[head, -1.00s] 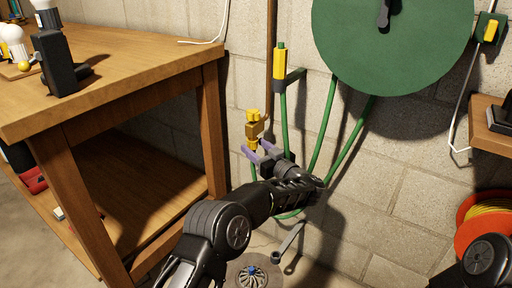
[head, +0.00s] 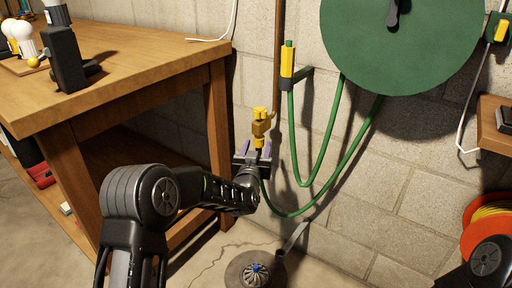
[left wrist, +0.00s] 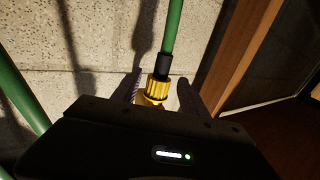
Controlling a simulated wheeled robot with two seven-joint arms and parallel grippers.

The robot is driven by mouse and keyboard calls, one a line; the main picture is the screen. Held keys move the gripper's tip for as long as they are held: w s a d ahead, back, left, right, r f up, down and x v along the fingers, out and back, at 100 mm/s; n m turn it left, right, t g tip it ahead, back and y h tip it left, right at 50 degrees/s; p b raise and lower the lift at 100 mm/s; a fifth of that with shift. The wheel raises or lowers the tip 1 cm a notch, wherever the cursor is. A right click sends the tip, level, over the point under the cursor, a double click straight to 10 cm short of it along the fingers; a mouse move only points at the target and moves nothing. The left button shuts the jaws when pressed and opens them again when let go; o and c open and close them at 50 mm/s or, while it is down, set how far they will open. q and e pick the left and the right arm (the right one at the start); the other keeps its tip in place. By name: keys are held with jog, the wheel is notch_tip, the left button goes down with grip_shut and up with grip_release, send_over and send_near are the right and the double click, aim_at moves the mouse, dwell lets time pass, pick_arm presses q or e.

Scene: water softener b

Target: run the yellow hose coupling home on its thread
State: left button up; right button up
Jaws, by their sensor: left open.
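The yellow hose coupling (head: 259,141) sits beneath the brass tap (head: 261,126) on the wall pipe. In the left wrist view the ribbed coupling (left wrist: 156,89) has a black collar, with the green hose (left wrist: 173,28) running from it. My left gripper (head: 256,151) comes from below, its two purple fingers open on either side of the coupling. In the left wrist view the fingers (left wrist: 157,96) are spread, with visible gaps to the coupling. How far the coupling sits on the thread cannot be seen. My right gripper is out of view.
A wooden workbench (head: 150,85) stands at the left, its leg close to my left arm. A green hose reel (head: 400,50) hangs on the block wall, its hose (head: 372,145) looping down. A yellow-and-black nozzle (head: 287,66) hangs above right of the tap. A floor drain (head: 254,274) lies below.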

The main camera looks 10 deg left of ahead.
pick_arm(q)
jog(key=m+h, duration=0.2)
jog(key=h, duration=0.1)
jog(key=a+m+h, duration=0.1)
jog(key=h, duration=0.2)
jog(key=shift+m+g, duration=0.3)
jog(key=shift+m, duration=0.1)
jog(key=shift+d, duration=0.2)
jog(key=shift+d+r, duration=0.1)
jog(key=shift+r, duration=0.3)
grip_shut()
